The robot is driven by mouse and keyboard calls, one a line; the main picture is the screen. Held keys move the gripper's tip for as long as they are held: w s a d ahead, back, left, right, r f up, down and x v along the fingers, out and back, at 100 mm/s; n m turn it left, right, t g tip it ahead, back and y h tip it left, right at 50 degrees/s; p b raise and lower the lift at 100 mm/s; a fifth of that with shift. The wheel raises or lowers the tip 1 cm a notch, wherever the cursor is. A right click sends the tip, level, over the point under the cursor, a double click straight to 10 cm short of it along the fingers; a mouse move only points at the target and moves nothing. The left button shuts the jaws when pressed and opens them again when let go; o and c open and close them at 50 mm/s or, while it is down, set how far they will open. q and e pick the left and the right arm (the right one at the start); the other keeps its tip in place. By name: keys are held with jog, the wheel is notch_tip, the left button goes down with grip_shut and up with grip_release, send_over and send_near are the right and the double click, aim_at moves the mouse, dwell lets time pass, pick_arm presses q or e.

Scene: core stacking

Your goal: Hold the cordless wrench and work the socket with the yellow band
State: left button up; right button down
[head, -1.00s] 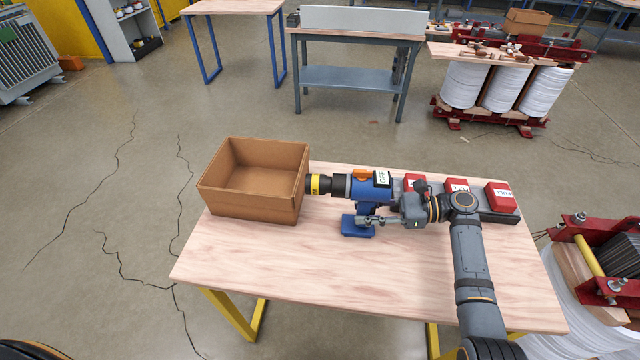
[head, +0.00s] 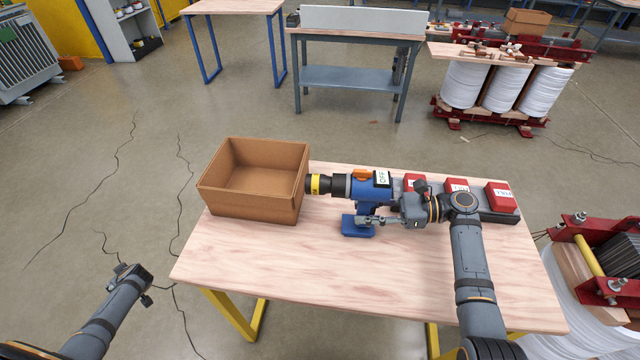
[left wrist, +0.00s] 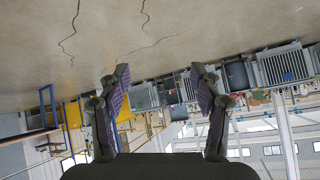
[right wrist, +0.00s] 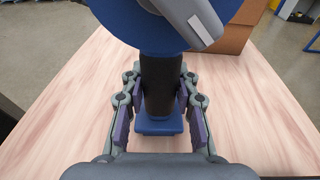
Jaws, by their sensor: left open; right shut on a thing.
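The cordless wrench (head: 371,188) is blue and stands upright on its base on the wooden table, with its nose pointing left toward the box. The socket (head: 323,184) with the yellow band is at its nose, close to the box's right side. My right gripper (head: 374,220) is shut on the wrench's dark handle, which shows between the fingers in the right wrist view (right wrist: 160,85). My left gripper (head: 138,282) is beyond the table's left edge, above the floor. In the left wrist view its fingers (left wrist: 161,110) are wide apart with nothing between them.
An open cardboard box (head: 252,207) stands at the table's (head: 350,275) left back corner. Several red blocks with white labels (head: 499,197) sit on a dark strip at the back right. The table's front left is bare. Wire coils (head: 590,285) stand right of the table.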

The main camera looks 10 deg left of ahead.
pick_arm(q)
jog(key=w+a+r+n+t+y, duration=0.1)
jog(key=w+a+r+n+y, duration=0.2)
jog(key=r, duration=0.6)
jog(key=w+a+r+n+y, duration=0.1)
jog(key=w+a+r+n, duration=0.3)
jog(key=r, duration=0.6)
jog(key=w+d+r+m+t+h, duration=0.3)
jog(key=w+d+m+t+h, duration=0.25)
jog(key=w+d+m, duration=0.8)
jog(key=w+d+r+m+t+h, duration=0.3)
jog(key=w+d+r+m, duration=0.2)
jog(key=w+d+r, duration=0.4)
jog(key=w+d+r+m+t+h, duration=0.35)
jog(key=d+r+m, duration=0.25)
jog(key=d, duration=0.5)
jog(key=m+g+h, duration=1.2)
jog(key=g+h, duration=0.1)
jog(key=g, duration=0.2)
send_near(316, 185)
notch_tip(316, 185, down, 2)
jog(key=w, duration=0.1)
jog(key=shift+w+x, duration=0.2)
jog(key=shift+x, duration=2.2)
jog(key=shift+w+x, duration=0.15)
jog(key=shift+x, duration=2.3)
